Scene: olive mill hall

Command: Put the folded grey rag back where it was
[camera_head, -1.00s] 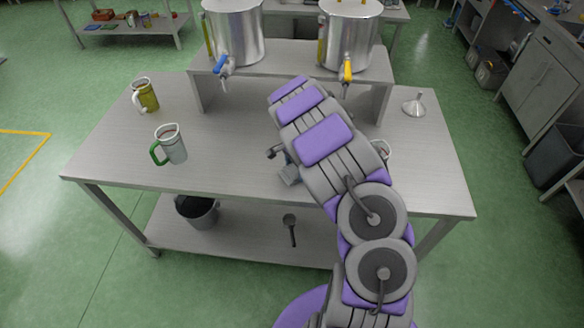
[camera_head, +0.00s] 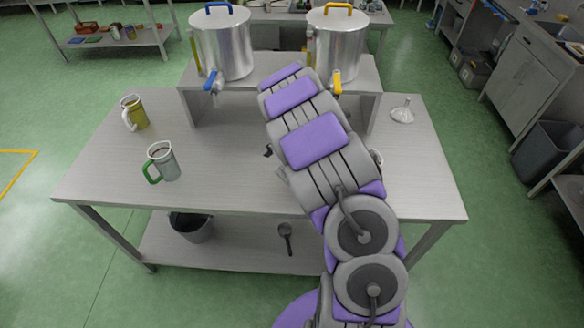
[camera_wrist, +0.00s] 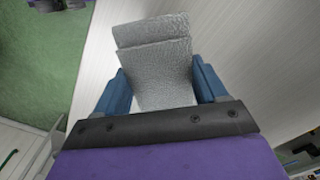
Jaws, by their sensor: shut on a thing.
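The folded grey rag (camera_wrist: 155,65) shows large in the wrist view, a textured grey piece with a fold line across its upper part. My gripper (camera_wrist: 161,88) has a blue finger on each side of the rag and is shut on it. Behind the rag lies the pale brushed surface of the steel table (camera_wrist: 245,45); I cannot tell whether the rag touches it. In the head view my arm reaches over the table (camera_head: 225,165) and hides most of the gripper and the rag.
A green-handled jug (camera_head: 163,163) and a yellowish jug (camera_head: 135,113) stand at the table's left. Two steel pots with blue (camera_head: 222,45) and yellow (camera_head: 338,45) taps stand on the raised shelf (camera_head: 270,70). A funnel (camera_head: 402,112) is at right. A bucket (camera_head: 192,228) and a ladle (camera_head: 286,237) are below.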

